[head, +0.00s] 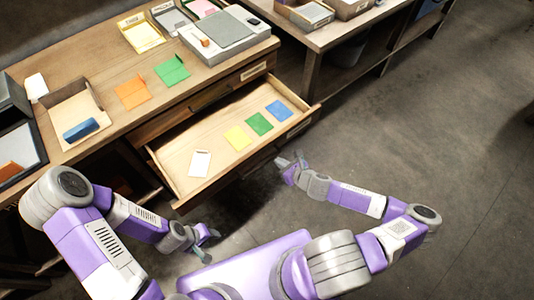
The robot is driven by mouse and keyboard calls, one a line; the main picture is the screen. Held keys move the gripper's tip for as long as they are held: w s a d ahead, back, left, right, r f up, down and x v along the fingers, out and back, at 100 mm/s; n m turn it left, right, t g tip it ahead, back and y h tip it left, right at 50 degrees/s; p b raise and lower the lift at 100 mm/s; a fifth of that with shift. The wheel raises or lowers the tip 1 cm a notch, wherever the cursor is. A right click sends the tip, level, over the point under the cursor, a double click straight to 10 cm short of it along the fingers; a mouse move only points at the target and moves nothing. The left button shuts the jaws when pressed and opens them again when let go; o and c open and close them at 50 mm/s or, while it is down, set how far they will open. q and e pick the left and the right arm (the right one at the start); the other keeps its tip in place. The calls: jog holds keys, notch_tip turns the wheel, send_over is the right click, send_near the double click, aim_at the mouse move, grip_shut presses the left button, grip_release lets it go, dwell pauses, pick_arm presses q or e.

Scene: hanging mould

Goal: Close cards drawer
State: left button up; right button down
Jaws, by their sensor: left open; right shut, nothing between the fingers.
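The cards drawer (203,147) is pulled out of the front of the wooden desk. A white card (200,163), a yellow card (238,138), a green card (260,123) and a blue card (279,110) lie spread inside it. My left gripper (208,240) is open and empty, low in front of the drawer's left end and apart from it. My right gripper (289,161) is shut and empty, in front of the drawer's front panel towards its right part. I cannot tell whether it touches the panel.
The desk top (115,75) holds an orange card (132,93), a green card (172,70), a tray with a blue object (81,130) and a grey-topped box (222,32). A second table (330,37) stands at the upper right. The floor (420,110) at right is clear.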

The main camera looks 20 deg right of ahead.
aim_at(262, 149)
jog(key=x, duration=0.2)
jog(key=b+x, duration=0.1)
jog(key=x, duration=0.2)
jog(key=r+b+x, duration=0.1)
jog(key=x, duration=0.1)
jog(key=shift+w+a, duration=0.2)
jog(key=shift+w, duration=0.25)
jog(key=shift+w+a, duration=0.15)
jog(key=shift+w, duration=0.35)
